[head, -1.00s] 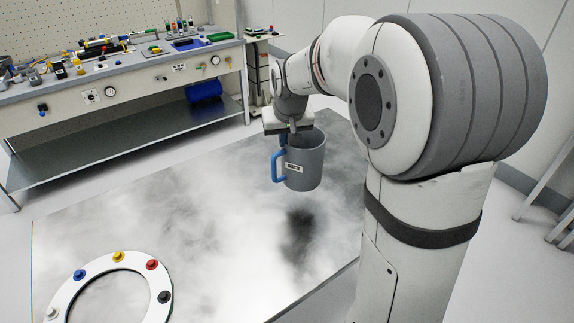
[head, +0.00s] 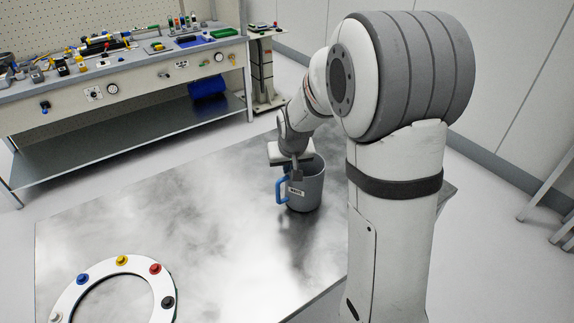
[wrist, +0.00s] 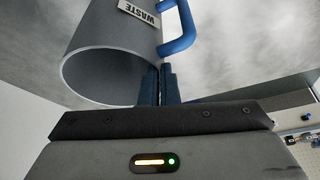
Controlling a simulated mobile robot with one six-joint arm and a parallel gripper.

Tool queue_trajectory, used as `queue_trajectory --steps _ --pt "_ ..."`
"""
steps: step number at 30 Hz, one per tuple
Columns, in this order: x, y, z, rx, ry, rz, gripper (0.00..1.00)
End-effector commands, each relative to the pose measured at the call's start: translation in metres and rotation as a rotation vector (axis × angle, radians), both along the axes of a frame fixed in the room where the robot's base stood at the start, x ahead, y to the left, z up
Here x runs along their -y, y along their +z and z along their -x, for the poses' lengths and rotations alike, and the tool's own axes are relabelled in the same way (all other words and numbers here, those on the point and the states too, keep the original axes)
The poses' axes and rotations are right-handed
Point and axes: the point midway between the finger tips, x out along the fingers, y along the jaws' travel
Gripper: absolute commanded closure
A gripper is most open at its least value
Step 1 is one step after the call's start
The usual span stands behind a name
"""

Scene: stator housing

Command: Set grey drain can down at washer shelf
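The grey drain can (head: 306,190) has a blue handle and a white label reading "WASTE". It is upright at the metal surface, near its far right part, with a dark reflection below it. I cannot tell whether its base touches the surface. My gripper (head: 293,180) is at the can's rim on the handle side. In the wrist view the can (wrist: 105,50) is close, and the fingers of my gripper (wrist: 160,80) are together at its rim, closed on the wall. No washer shelf can be clearly identified.
The metal surface (head: 150,230) is mostly clear. A white ring (head: 72,293) with coloured knobs lies at its near left. A workbench (head: 130,88) with many small parts stands behind, with a lower shelf (head: 90,146) holding a blue bin (head: 208,106).

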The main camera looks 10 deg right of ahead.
Motion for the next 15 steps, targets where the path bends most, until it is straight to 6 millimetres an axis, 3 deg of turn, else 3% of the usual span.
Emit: queue_trajectory --steps 7,15 --pt "-0.0005 -0.0023 -0.0002 0.001 0.0 0.0 1.0" --pt "-0.0008 -0.001 0.0 0.0 0.001 -0.001 0.77"
